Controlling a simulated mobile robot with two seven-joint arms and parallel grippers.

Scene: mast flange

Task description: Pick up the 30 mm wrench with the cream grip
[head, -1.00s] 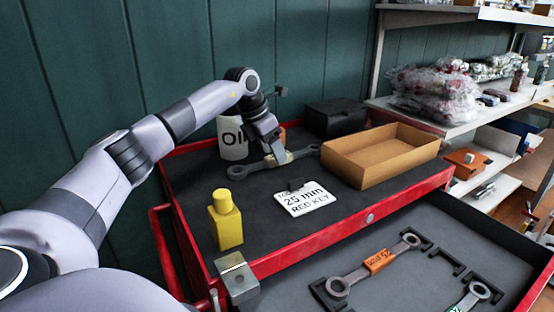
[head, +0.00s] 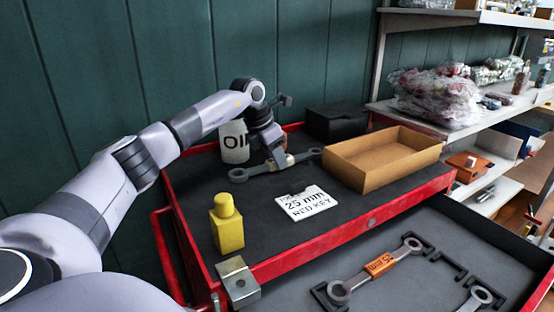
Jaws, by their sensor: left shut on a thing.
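The wrench with the cream grip (head: 241,175) lies across the dark top of the red tool cart, in front of the oil can. My left gripper (head: 279,163) comes down over its middle and is shut on the cream grip, hiding part of it. Both grey ring ends show, left and right of the jaws. The wrench looks at or close to the surface; I cannot tell whether there is a gap. The size marking on its grip cannot be read. My right gripper is not in view.
An open cardboard box (head: 382,163) is right, a black box (head: 337,120) behind. The open drawer below holds an orange-grip wrench (head: 380,264) and another wrench (head: 480,296).

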